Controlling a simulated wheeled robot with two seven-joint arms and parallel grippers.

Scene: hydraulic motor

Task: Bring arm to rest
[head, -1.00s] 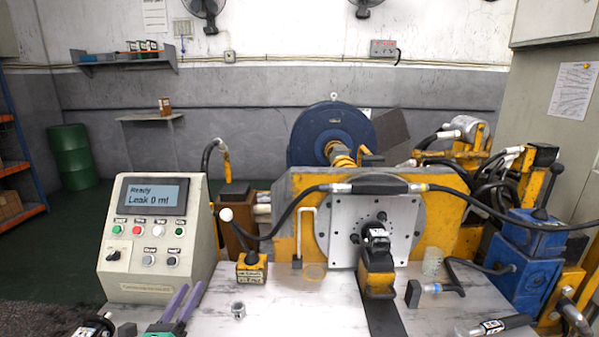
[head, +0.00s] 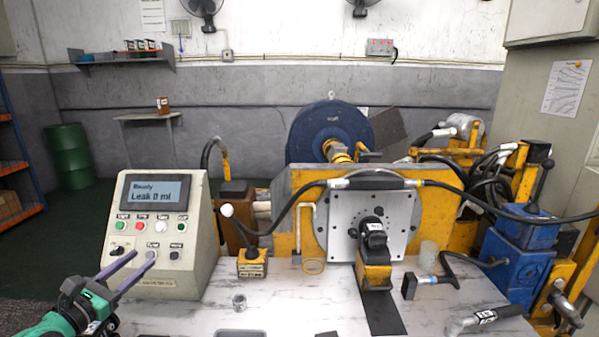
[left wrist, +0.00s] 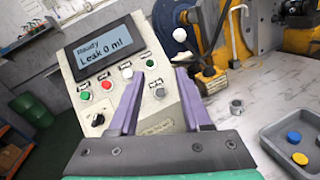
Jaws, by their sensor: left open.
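My left gripper (head: 122,274) has purple fingers and a green and black body. It is at the lower left of the head view, in front of the control box (head: 160,235). Its fingers are apart with nothing between them, and they also show in the left wrist view (left wrist: 163,105). The control box has coloured buttons and a screen (left wrist: 98,48) reading "Ready" and "Leak 0 ml". Whether the fingers touch the box cannot be told. My right gripper is not in view.
A small metal nut (head: 239,301) and a yellow block with a lever (head: 252,263) stand on the marbled table (head: 305,308). A grey tray (left wrist: 280,128) with blue and yellow discs is at right in the wrist view. The hydraulic motor rig (head: 285,225) stands behind.

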